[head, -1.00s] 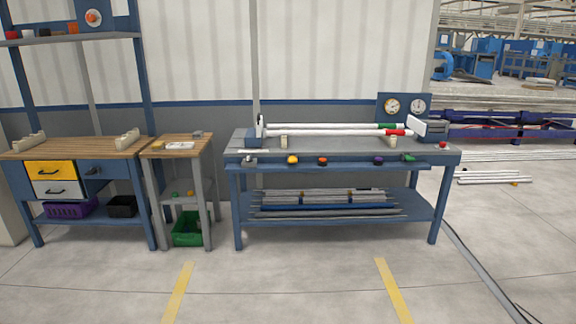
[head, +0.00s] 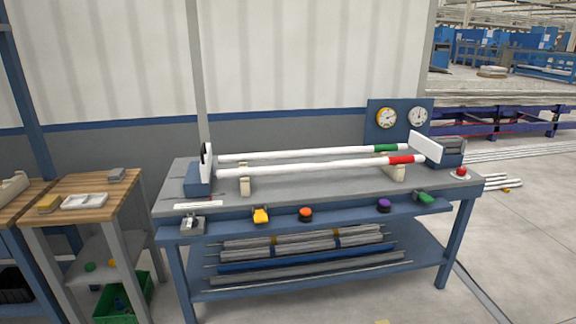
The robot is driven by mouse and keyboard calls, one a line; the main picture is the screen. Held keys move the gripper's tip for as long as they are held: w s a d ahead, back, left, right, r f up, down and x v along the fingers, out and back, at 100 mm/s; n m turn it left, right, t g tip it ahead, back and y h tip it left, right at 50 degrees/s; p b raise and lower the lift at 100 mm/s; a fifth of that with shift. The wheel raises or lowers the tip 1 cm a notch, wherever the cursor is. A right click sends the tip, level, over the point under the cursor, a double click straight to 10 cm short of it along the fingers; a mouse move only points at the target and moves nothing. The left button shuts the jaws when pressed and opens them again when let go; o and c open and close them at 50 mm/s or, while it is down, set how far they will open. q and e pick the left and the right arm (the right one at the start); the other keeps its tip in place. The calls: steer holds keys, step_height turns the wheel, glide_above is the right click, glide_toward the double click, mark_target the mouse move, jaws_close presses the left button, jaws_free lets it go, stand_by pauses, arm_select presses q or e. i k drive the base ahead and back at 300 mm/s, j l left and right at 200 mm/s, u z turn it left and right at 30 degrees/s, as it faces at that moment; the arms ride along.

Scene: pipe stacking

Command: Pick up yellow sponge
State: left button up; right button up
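In the head view, a small yellow sponge-like block (head: 48,204) lies on the wooden top of the small side table (head: 118,205) at the left. It sits just left of a white tray (head: 84,201). A grey block (head: 117,174) lies farther back on the same top. Neither of my grippers shows in this view.
The blue workbench (head: 330,222) carries two white pipes (head: 300,168), one with a red band and one with a green band, lying across supports. Colored knobs line its front ledge. A green bin (head: 125,299) stands low under the side table. Another wooden-topped bench is at far left.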

mark_target(49, 204)
steer(key=i+j+z, duration=0.15)
steer(key=i, duration=0.15)
steer(key=u, duration=1.7)
steer(key=z, duration=1.35)
steer(key=u, duration=1.35)
steer(key=i+j+z, duration=0.25)
steer(key=i, duration=0.3)
steer(key=i+j+z, duration=0.25)
steer(key=i+j, duration=0.2)
